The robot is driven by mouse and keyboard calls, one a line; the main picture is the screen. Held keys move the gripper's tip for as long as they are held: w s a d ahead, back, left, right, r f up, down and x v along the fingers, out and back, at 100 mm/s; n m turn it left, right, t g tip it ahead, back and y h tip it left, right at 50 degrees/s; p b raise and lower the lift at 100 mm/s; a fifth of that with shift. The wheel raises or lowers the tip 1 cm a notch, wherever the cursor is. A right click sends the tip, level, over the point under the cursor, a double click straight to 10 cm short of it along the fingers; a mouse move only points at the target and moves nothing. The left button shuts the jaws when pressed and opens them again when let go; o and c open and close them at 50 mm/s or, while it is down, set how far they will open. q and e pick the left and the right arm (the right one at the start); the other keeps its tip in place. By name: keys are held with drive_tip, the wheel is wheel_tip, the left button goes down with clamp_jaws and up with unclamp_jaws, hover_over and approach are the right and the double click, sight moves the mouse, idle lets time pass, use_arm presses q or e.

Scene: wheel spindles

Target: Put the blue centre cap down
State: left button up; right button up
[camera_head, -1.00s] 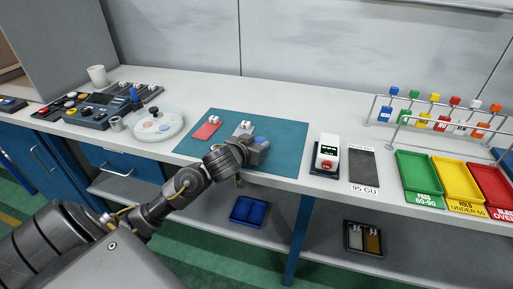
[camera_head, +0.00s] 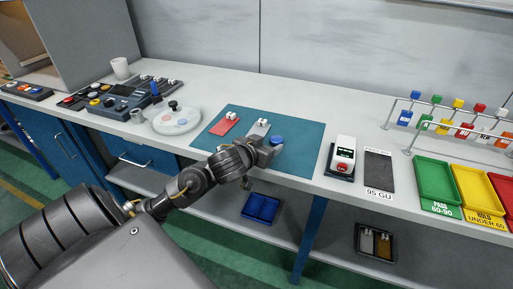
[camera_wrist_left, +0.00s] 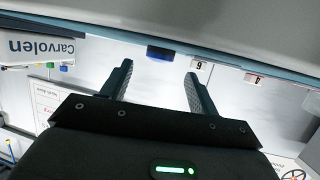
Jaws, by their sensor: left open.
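The blue centre cap (camera_head: 277,141) rests on the teal mat (camera_head: 305,160), near its front right part. In the left wrist view the blue cap (camera_wrist_left: 160,53) lies just beyond the fingertips, with a gap between them. My left gripper (camera_head: 268,153) is at the mat's front edge, just in front of the cap. It is open and empty, its two fingers (camera_wrist_left: 160,80) spread wide apart. My right gripper is in neither view.
A red piece (camera_head: 224,125) and a grey piece (camera_head: 259,128) with white tags lie on the mat. A white gauge (camera_head: 342,155) stands to the right, then coloured trays (camera_head: 437,183). A round white dish (camera_head: 176,121) is to the left.

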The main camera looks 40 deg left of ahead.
use_arm(q)
drive_tip(key=v, duration=0.5)
drive_tip(key=shift+r, duration=0.1)
drive_tip(key=p, duration=0.2)
drive_tip(key=s+r+p, duration=0.1)
drive_tip(key=p, duration=0.1)
drive_tip(key=shift+s+d+r+p, duration=0.15)
drive_tip(key=shift+d+p, duration=0.15)
drive_tip(key=shift+p, duration=0.1)
drive_tip(key=shift+s+p, duration=0.45)
drive_tip(key=shift+p, duration=0.15)
drive_tip(key=shift+s+a+f+p, duration=0.1)
drive_tip(key=shift+s+f+p, duration=0.1)
drive_tip(key=shift+s+p, duration=0.1)
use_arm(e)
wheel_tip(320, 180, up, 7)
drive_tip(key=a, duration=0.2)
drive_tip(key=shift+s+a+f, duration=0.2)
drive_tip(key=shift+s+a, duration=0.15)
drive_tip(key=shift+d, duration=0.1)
